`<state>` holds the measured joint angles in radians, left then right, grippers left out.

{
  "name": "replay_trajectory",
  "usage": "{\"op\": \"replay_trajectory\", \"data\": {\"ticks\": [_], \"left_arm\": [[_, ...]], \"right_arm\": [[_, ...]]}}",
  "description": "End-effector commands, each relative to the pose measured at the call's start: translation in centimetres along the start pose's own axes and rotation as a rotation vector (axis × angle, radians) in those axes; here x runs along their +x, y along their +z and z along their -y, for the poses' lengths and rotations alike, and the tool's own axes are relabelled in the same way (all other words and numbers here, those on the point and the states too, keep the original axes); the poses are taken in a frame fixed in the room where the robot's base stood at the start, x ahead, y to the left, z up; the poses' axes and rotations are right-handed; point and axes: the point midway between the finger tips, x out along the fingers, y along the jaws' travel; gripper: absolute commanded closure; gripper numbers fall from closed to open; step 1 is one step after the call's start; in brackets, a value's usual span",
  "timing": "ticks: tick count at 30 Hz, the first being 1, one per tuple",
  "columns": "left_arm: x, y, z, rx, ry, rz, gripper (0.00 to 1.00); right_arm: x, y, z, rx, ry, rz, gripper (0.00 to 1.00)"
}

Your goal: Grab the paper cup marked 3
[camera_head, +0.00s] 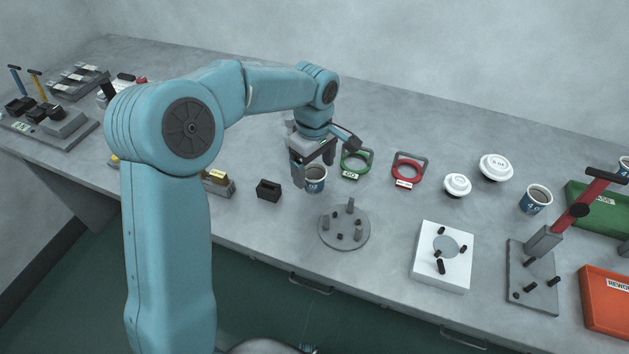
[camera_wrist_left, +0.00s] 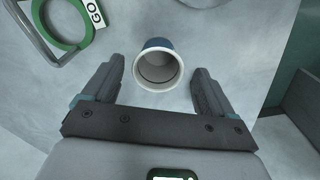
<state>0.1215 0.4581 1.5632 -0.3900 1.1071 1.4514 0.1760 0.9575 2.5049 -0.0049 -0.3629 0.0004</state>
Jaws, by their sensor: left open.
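A small blue paper cup with a white rim (camera_head: 316,179) stands on the grey bench, partly hidden behind my left gripper in the head view. A marking shows on its side, too small to read surely. My left gripper (camera_head: 312,172) is open, pointing down at this cup. In the left wrist view the cup (camera_wrist_left: 158,66) lies between and just beyond the two open fingers (camera_wrist_left: 155,88), with its open mouth toward the camera and nothing visible inside. It does not appear gripped. My right gripper is not in view.
A green GO ring gauge (camera_head: 355,164) and a red ring gauge (camera_head: 407,170) lie right of the cup. A round pegged plate (camera_head: 344,228) is in front, a black block (camera_head: 268,189) to the left. White lids (camera_head: 457,185), a white fixture (camera_head: 442,256) and a red-handled press (camera_head: 545,240) stand right.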

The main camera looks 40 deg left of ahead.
Motion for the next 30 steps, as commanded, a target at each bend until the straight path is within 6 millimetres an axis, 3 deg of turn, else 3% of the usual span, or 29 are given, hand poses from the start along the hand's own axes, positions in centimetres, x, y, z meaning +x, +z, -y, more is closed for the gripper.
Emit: {"op": "replay_trajectory", "data": {"ticks": [6,15,17,20,21,30], "left_arm": [[3.6,-0.1,-0.1,0.001,-0.004,0.0,0.14],[4.2,-0.1,-0.3,0.0,0.0,0.0,0.14],[4.2,-0.1,-0.3,0.0,0.0,0.0,0.3],[4.2,-0.1,-0.3,0.0,-0.001,0.0,0.63],[4.2,-0.1,-0.3,0.001,-0.001,0.0,0.68],[4.1,-0.1,-0.2,0.0,-0.001,0.0,0.68]], "right_arm": [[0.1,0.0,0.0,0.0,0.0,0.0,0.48],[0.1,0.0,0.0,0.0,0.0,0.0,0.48],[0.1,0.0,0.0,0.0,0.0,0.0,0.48],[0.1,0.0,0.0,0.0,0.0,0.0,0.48],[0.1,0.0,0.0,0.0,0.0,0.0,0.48],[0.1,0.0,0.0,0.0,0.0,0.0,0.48]]}}
